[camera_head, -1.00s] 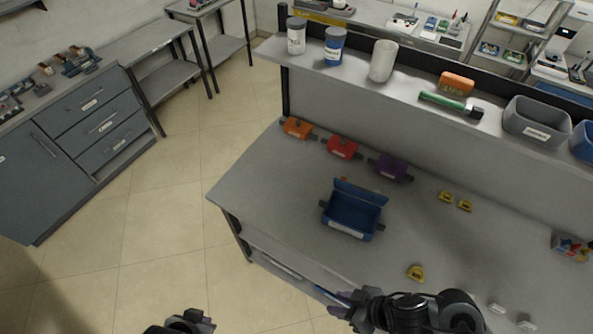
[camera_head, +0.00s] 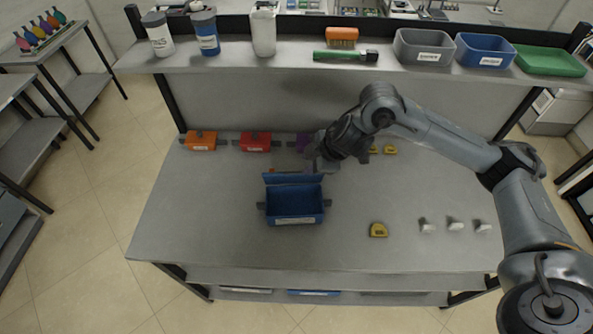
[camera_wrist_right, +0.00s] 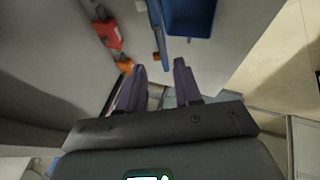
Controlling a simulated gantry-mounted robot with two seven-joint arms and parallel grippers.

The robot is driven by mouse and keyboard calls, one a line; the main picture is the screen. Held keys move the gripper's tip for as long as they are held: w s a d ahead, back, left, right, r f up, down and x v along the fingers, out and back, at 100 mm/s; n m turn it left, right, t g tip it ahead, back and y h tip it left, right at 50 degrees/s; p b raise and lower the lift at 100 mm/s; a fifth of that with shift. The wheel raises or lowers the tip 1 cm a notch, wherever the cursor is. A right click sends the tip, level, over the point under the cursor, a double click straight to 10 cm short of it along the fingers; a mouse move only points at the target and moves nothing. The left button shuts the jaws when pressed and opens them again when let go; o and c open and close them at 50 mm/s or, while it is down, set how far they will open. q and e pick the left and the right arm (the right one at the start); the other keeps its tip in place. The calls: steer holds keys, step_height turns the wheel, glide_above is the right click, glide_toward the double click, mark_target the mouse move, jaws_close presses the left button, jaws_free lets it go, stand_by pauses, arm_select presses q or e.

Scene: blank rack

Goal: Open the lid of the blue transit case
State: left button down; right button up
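The blue transit case (camera_head: 293,207) stands on the workbench, and its inside shows from above. Its lid (camera_head: 290,178) stands raised, about upright, along the back edge. My left gripper is out of view.
An orange case (camera_head: 201,141) and a red case (camera_head: 256,142) stand at the bench's back left. A yellow tape measure (camera_head: 378,230) lies right of the blue case. A shelf (camera_head: 285,62) with jars and bins overhangs the back. The front left bench surface is clear.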

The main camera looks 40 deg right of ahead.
mark_target(294, 172)
steer(key=x, duration=0.8)
steer(key=shift+f, duration=0.1)
jaws_close()
stand_by(1.3)
